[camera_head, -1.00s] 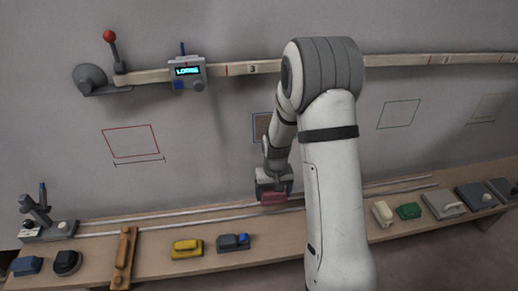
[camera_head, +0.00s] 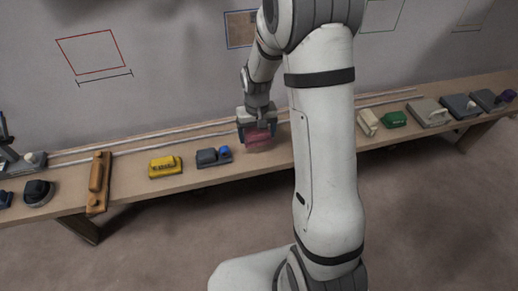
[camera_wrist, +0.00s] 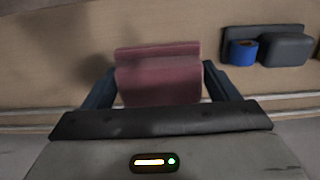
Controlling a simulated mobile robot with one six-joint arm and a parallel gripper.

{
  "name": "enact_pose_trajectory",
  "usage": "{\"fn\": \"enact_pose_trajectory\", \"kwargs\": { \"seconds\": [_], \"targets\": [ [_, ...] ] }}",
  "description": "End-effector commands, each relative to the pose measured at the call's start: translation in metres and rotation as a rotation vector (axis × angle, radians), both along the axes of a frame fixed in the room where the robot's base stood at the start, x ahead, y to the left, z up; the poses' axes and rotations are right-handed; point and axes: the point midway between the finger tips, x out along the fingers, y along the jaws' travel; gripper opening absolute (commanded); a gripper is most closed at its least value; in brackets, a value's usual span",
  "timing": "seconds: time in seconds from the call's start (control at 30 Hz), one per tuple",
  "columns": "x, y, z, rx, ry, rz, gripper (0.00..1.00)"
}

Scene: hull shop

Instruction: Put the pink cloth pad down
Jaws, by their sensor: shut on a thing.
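The pink cloth pad (camera_head: 258,138) is a dull pink-red block in my gripper (camera_head: 257,122). In the head view it is at or just above the wooden bench (camera_head: 130,190), between the grey-blue tool and my upright arm. In the wrist view the pad (camera_wrist: 158,75) sits between the two dark fingers of my gripper (camera_wrist: 160,88), which are shut on its sides. A shadow lies on the wood beside it. I cannot tell whether its underside touches the bench.
A grey tool with a blue end (camera_head: 212,157) stands left of the pad, then a yellow block (camera_head: 165,167) and a long wooden tool (camera_head: 98,182). Right of my arm are a cream block (camera_head: 368,122), a green block (camera_head: 394,119) and grey tools. Rails (camera_head: 180,137) run along the back.

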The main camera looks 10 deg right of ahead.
Motion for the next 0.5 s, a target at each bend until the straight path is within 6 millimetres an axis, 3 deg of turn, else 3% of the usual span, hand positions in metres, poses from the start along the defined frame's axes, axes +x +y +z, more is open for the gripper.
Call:
{"fn": "enact_pose_trajectory", "kwargs": {
  "seconds": [0.5],
  "targets": [
    [0.000,-0.002,-0.056,0.000,0.000,-0.004,0.55]
  ]
}}
